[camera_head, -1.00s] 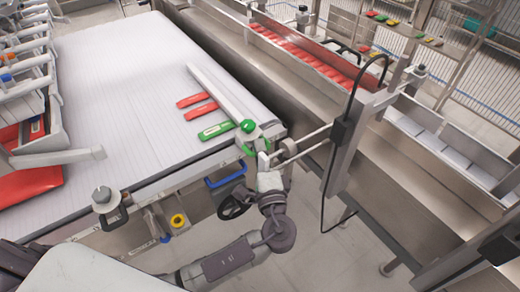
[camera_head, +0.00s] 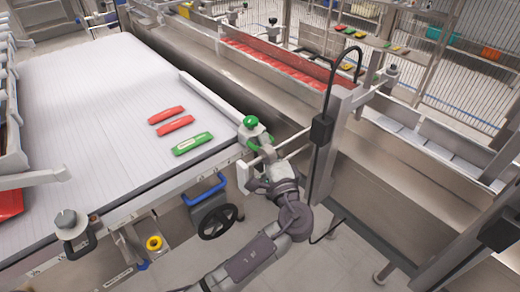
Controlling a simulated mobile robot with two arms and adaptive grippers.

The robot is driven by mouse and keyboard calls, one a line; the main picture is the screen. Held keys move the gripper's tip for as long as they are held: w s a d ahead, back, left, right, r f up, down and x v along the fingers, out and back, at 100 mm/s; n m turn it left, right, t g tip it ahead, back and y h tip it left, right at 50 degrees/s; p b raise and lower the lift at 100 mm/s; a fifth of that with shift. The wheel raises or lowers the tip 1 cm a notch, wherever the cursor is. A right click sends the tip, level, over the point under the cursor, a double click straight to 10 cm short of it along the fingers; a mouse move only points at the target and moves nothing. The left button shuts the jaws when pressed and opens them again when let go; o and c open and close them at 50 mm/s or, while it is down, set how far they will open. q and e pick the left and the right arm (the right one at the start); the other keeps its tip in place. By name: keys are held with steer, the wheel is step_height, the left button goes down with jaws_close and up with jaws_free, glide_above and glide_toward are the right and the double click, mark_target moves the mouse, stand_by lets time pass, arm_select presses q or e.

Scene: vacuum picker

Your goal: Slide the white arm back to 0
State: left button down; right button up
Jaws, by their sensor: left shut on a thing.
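The white arm (camera_head: 212,95) is a long white bar lying along the right edge of the white table (camera_head: 90,110). A green knob (camera_head: 250,122) tops its near end, at the table's near right corner. My left gripper (camera_head: 255,143) is shut on the near end of the white arm, just below the green knob; its fingers are partly hidden. Two red packets (camera_head: 175,125) and a green packet (camera_head: 192,144) lie flat on the table, left of the white arm and apart from it. A 0 mark cannot be made out. My right gripper is not in view.
A metal channel (camera_head: 200,60) runs beside the table on the right. A metal post with a black cable (camera_head: 322,130) stands right of my left gripper. A second pale bar (camera_head: 35,179) and a grey knob (camera_head: 66,220) are at the table's left and front.

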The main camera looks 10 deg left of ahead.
arm_select(q)
steer(key=c, duration=1.4)
jaws_free()
steer(key=shift+w+d, duration=0.1)
steer(key=shift+c, duration=0.2)
steer(key=shift+w+d, duration=0.1)
steer(key=shift+w, duration=0.05)
steer(key=v, duration=1.2)
